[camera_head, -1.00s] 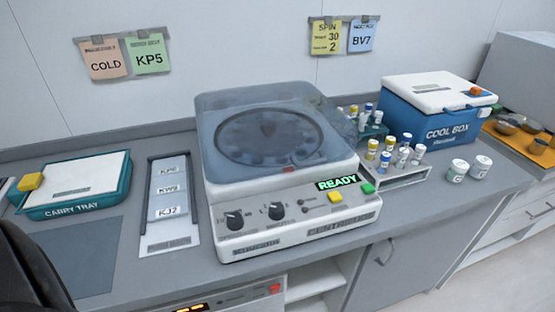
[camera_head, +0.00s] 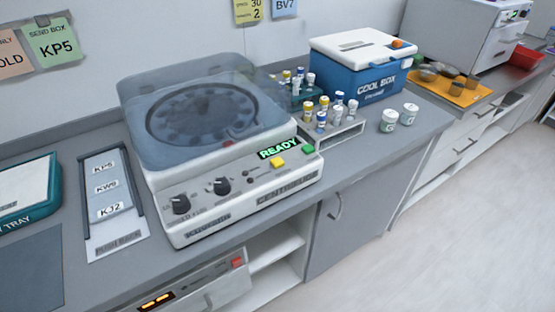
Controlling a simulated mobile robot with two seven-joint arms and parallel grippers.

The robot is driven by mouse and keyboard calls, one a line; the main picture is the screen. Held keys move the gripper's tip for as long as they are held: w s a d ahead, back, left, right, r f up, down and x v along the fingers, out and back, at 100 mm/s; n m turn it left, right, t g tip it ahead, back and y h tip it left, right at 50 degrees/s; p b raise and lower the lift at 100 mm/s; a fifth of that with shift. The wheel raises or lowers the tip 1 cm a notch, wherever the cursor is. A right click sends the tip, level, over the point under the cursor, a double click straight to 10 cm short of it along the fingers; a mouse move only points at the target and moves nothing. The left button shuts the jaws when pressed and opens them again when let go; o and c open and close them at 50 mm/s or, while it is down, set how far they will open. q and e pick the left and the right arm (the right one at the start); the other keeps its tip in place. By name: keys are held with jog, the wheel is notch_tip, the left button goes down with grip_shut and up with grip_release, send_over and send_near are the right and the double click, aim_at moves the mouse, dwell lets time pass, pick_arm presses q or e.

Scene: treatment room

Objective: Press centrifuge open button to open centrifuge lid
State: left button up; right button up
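The white centrifuge (camera_head: 235,197) stands on the grey counter left of the picture's middle. Its clear bluish lid (camera_head: 160,70) is shut, and the dark round rotor shows through it. The front panel has two black knobs, a lit green READY display (camera_head: 278,149), a yellow button (camera_head: 278,162) and a green button (camera_head: 308,148). I cannot read which button is the open one. Neither of my grippers is in view.
A sample rack (camera_head: 340,138) with several capped tubes and two white jars (camera_head: 389,121) stand right of the centrifuge. Behind them is a blue cool box (camera_head: 365,80). A label board (camera_head: 106,190) and the carry tray (camera_head: 45,207) lie to the left. The floor at right is clear.

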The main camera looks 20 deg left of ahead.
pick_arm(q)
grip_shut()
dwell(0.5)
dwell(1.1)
